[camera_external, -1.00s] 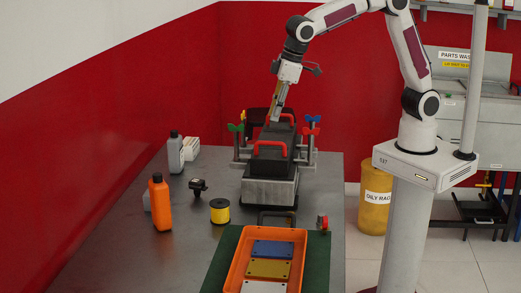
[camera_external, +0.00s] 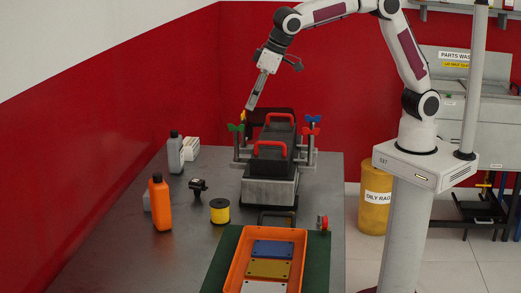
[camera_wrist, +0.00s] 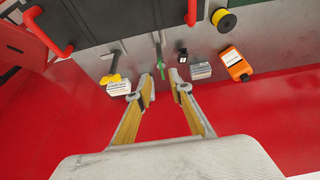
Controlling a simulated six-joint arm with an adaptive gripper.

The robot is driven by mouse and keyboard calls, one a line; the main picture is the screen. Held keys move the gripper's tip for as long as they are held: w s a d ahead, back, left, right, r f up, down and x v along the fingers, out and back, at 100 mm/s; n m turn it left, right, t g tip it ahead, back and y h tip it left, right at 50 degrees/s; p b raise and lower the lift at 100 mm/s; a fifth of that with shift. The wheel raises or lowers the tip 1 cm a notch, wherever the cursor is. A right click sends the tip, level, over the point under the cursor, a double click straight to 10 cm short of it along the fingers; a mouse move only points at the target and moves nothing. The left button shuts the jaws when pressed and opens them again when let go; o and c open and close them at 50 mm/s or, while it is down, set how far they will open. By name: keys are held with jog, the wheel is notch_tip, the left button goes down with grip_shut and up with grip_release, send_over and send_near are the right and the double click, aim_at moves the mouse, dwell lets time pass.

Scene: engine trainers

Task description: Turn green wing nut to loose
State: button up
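The green wing nut (camera_external: 235,128) sits on top of a post at the left side of the dark engine block (camera_external: 268,166). It also shows in the wrist view (camera_wrist: 161,65), seen edge-on just beyond and between my fingertips. My gripper (camera_external: 250,107) points down and left, above the back left of the engine, near the yellow wing nut (camera_external: 243,115). In the wrist view my gripper (camera_wrist: 162,82) is open, with nothing between its two fingers. The gripper appears above the green nut and apart from it.
The yellow wing nut (camera_wrist: 112,79) is left of the fingers in the wrist view. Blue (camera_external: 312,118) and red (camera_external: 311,131) wing nuts stand at the engine's right. Red handles (camera_external: 270,147) rise from its top. Bottles and a spool (camera_external: 220,211) stand on the table left.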

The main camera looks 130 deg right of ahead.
jog(key=shift+f, duration=0.1)
jog(key=shift+x, duration=3.8)
grip_shut()
